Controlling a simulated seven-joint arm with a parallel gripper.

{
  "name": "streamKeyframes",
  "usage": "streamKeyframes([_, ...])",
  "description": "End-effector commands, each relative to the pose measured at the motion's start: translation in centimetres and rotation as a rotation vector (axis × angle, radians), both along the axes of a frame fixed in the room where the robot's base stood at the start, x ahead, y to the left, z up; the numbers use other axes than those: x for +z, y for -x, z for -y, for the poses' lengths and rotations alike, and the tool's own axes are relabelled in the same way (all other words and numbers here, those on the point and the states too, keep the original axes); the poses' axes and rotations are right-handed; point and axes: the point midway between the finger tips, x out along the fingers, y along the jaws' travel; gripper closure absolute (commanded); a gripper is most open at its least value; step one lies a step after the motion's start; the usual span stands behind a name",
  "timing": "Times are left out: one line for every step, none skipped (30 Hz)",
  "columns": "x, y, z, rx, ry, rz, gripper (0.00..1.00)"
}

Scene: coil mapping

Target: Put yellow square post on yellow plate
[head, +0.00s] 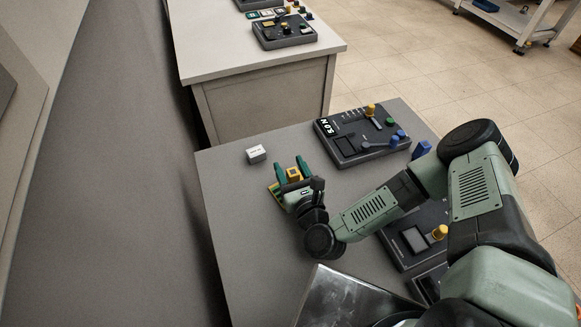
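My gripper (291,174) is over the left part of the near grey table, with its two green fingers pointing away from the camera. A small yellow block, apparently the yellow square post (293,174), sits between the fingertips and seems to fill the gap. Contact with each finger is too small to see clearly. A thin yellow and green edge (273,189) shows just left of and below the fingers; I cannot tell whether it is the yellow plate. The gripper body hides the area behind it.
A white block (256,153) stands left of the fingers. A dark device (350,146) with yellow, green and blue knobs lies at the back right, a blue block (421,150) beside it. Another device (412,238) lies under my arm. A shiny metal panel (345,300) is in front.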

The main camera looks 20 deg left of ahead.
Motion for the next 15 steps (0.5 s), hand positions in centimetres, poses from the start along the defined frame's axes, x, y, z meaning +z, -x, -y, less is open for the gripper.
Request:
streamKeyframes([0.0,0.0,0.0,0.0,0.0,0.0,0.41])
streamKeyframes([0.0,0.0,0.0,0.0,0.0,0.0,0.41])
streamKeyframes([0.0,0.0,0.0,0.0,0.0,0.0,0.41])
streamKeyframes([0.0,0.0,0.0,0.0,0.0,0.0,0.41])
streamKeyframes([0.0,0.0,0.0,0.0,0.0,0.0,0.41])
streamKeyframes([0.0,0.0,0.0,0.0,0.0,0.0,0.41])
streamKeyframes([0.0,0.0,0.0,0.0,0.0,0.0,0.41])
streamKeyframes([0.0,0.0,0.0,0.0,0.0,0.0,0.41])
streamKeyframes([0.1,0.0,0.0,0.0,0.0,0.0,0.41])
streamKeyframes([0.2,0.0,0.0,0.001,0.001,0.001,0.41])
streamKeyframes([0.3,0.0,0.0,0.0,0.001,0.001,0.41])
streamKeyframes([0.2,0.3,0.4,-0.001,0.001,-0.002,0.41])
streamKeyframes([0.2,0.6,0.7,-0.001,0.001,-0.004,0.41])
streamKeyframes([0.2,0.9,1.0,-0.001,0.001,-0.005,0.41])
streamKeyframes([0.2,1.4,1.5,-0.001,0.0,-0.004,0.41])
